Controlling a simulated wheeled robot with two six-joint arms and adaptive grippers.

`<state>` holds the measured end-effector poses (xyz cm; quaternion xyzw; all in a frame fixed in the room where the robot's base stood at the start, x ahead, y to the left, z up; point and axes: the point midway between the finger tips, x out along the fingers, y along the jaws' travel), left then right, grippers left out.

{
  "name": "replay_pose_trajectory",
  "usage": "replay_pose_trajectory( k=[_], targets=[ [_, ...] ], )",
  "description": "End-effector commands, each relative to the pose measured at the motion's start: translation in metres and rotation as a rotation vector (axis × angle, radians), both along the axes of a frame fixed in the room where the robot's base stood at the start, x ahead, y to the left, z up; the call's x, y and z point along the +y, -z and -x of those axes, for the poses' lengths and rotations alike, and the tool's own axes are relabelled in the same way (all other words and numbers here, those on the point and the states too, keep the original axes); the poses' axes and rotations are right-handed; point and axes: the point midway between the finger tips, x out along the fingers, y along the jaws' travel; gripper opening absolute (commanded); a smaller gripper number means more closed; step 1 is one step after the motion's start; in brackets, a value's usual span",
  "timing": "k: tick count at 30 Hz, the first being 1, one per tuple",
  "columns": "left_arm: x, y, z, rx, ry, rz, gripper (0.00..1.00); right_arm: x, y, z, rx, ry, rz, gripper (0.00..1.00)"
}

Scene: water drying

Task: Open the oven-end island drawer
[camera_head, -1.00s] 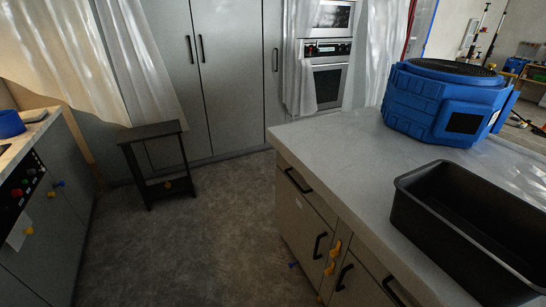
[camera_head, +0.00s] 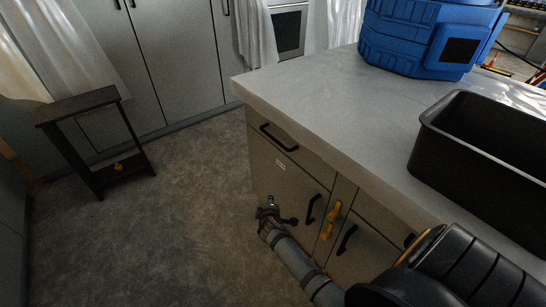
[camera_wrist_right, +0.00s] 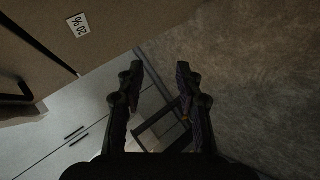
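The oven-end island drawer (camera_head: 298,157) is the shut top drawer at the island's far end, with a black bar handle (camera_head: 279,138). What looks like the same handle shows at the left edge of the right wrist view (camera_wrist_right: 15,98). My right gripper (camera_head: 266,207) is low beside the cabinet front, below the drawer and apart from its handle. In the right wrist view its two fingers (camera_wrist_right: 159,68) are spread with nothing between them. My left gripper is not in view.
A black bin (camera_head: 470,165) and a blue machine (camera_head: 425,40) stand on the countertop (camera_head: 320,95). A small black table (camera_head: 85,105) stands left. The floor between is clear.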

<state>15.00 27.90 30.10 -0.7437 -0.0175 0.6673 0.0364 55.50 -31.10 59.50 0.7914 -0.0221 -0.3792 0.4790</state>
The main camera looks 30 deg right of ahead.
Motion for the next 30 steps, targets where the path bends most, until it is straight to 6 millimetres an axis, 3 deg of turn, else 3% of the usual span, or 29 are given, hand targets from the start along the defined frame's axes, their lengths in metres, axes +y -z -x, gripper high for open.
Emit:
replay_pose_trajectory(
  k=[1, 4, 6, 9, 12, 17, 30],
  targets=[
    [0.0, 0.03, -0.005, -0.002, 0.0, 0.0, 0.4, -0.008, -0.033, -0.027, -0.084, 0.004, 0.098, 0.36],
    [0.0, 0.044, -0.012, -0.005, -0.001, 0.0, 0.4, -0.026, -0.117, -0.048, -0.199, 0.044, 0.269, 0.36],
    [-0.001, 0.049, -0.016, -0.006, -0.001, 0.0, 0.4, -0.035, -0.16, -0.05, -0.25, 0.08, 0.345, 0.36],
    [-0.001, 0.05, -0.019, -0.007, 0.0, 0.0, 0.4, -0.041, -0.192, -0.047, -0.287, 0.112, 0.399, 0.36],
    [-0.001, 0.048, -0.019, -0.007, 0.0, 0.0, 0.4, -0.043, -0.203, -0.047, -0.295, 0.119, 0.412, 0.36],
    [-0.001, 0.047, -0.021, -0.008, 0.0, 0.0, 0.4, -0.05, -0.201, -0.056, -0.294, 0.116, 0.414, 0.36],
    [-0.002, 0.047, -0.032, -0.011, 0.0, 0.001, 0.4, -0.103, -0.187, -0.119, -0.294, 0.116, 0.41, 0.36]
  ],
)
